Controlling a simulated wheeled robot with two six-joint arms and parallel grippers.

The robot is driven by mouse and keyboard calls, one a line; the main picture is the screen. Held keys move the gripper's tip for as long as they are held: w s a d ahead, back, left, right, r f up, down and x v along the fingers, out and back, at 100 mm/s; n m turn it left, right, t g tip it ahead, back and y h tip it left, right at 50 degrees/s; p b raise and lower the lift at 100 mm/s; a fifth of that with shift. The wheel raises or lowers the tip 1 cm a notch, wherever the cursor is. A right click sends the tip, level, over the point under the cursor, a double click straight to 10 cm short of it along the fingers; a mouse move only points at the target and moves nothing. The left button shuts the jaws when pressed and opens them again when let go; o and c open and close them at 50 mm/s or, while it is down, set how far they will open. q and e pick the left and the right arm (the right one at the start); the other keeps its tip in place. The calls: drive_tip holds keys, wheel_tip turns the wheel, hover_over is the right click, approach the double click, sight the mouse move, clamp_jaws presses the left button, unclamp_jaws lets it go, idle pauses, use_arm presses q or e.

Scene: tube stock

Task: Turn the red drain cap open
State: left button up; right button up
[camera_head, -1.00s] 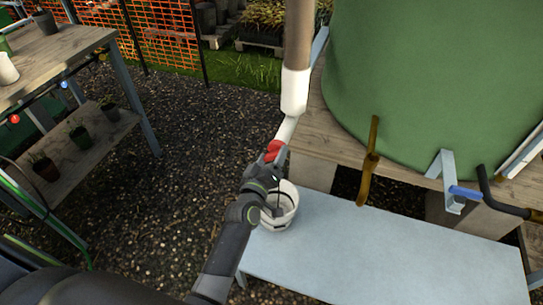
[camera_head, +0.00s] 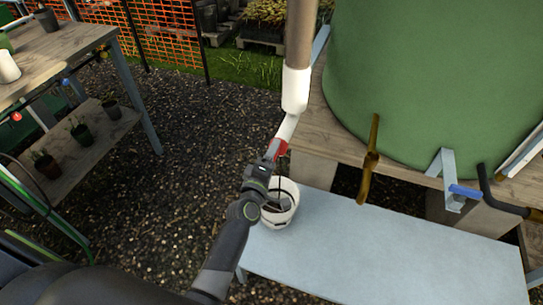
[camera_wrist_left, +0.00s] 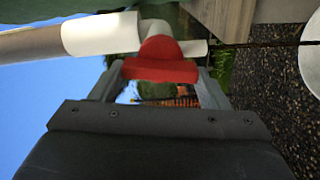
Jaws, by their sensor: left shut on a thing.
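The red drain cap (camera_head: 280,147) sits at the lower end of the white angled pipe (camera_head: 288,128) under the downpipe. My left gripper (camera_head: 272,150) is at the cap and shut on it, hiding part of it. In the left wrist view the red cap (camera_wrist_left: 162,62) lies between the two fingers of my left gripper (camera_wrist_left: 160,72), with its wide flat part across them. The white pipe (camera_wrist_left: 105,35) runs off to the left behind it. My right gripper is not in view.
A white bucket (camera_head: 291,188) stands on the pale bench (camera_head: 370,260) just below the gripper. A green tank (camera_head: 430,80) stands on a wooden platform (camera_head: 335,140) to the right, with a brown lever (camera_head: 371,160). A plant table (camera_head: 70,50) is at the left.

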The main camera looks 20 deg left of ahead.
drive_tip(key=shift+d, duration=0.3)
use_arm(q)
drive_tip(key=o, duration=1)
